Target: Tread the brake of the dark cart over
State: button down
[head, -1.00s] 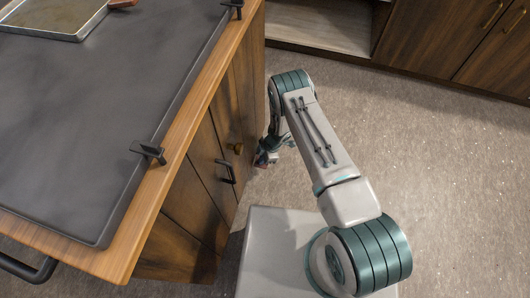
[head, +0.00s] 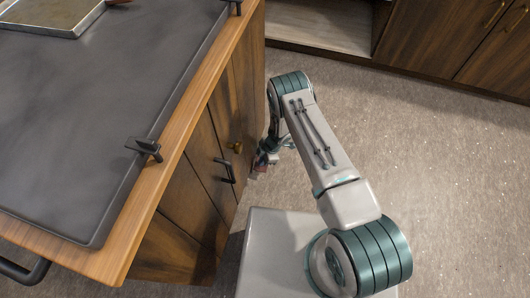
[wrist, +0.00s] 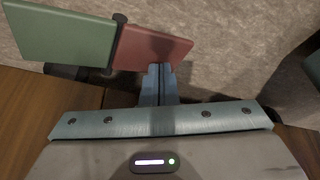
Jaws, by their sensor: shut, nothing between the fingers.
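The dark cart (head: 95,120) has a dark top with a wooden rim and wooden sides, at the left of the head view. Its brake shows in the wrist view as a two-part pedal, with a green plate (wrist: 62,36) at left and a red plate (wrist: 150,46) at right of a dark pivot. The green plate looks larger. My gripper (wrist: 157,68) is shut and empty, its tips at the lower edge of the red plate; whether they touch, I cannot tell. In the head view my gripper (head: 268,156) is low beside the cart's side, partly hidden by my arm.
A shallow metal tray (head: 50,30) lies on the cart top. Black brackets (head: 143,148) stand on the rim, and a black handle (head: 225,170) juts from the side. Cabinets (head: 440,45) line the back. The floor (head: 450,180) at right is clear.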

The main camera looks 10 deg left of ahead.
jog(key=shift+r, duration=0.15)
jog(key=shift+r+p, duration=1)
jog(key=shift+r, duration=0.4)
jog(key=s+d+r+p, duration=0.2)
jog(key=d, duration=1.2)
jog(key=shift+d, duration=0.4)
